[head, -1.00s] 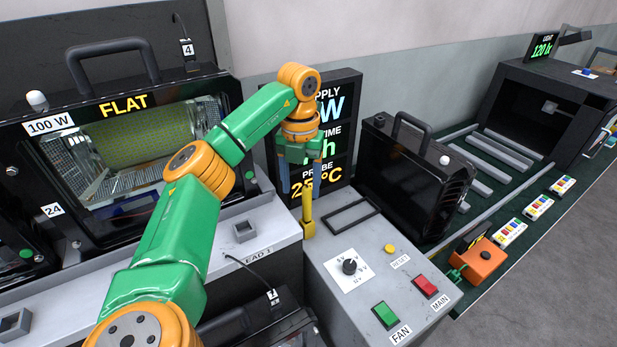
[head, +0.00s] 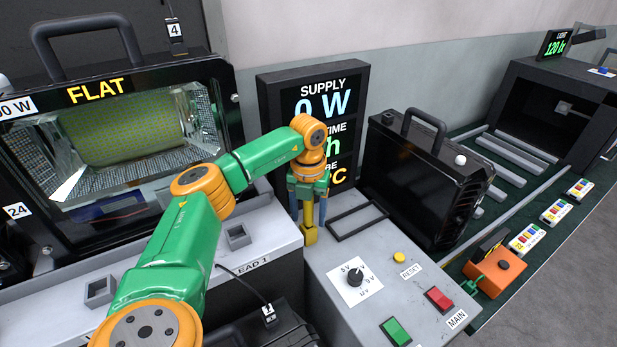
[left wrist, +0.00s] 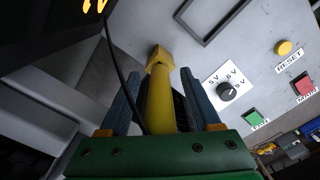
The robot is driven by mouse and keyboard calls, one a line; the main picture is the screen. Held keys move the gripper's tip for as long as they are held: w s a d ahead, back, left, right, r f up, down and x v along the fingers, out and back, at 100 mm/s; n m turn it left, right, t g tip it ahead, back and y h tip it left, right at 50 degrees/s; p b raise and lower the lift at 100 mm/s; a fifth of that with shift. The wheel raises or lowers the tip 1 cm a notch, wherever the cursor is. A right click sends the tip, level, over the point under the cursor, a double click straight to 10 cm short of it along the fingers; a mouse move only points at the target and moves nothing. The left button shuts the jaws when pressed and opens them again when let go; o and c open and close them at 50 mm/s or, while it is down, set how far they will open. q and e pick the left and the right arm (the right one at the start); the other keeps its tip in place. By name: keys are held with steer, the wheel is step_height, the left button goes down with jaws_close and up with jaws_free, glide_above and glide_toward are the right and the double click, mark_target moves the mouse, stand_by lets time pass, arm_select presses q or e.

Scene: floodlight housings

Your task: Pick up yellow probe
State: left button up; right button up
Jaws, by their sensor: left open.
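The yellow probe (head: 309,234) stands upright at the back left of the grey control panel, with a block-like foot. In the left wrist view the probe (left wrist: 160,98) runs between the two blue-grey fingers toward the palm, its foot beyond the fingertips. My left gripper (head: 308,212) points down over it, open, with one finger on each side. A gap shows between the probe and each finger in the left wrist view. The probe's upper end is hidden by the gripper. My right gripper is not in view.
The supply display (head: 345,85) stands close behind the gripper. A black frame (head: 357,221) lies right of the probe, with a black floodlight housing (head: 425,185) beyond. The dial (head: 354,277) and red and green switches sit nearer. A black cable passes left of the probe in the wrist view.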

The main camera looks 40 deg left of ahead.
arm_select(q)
jaws_close()
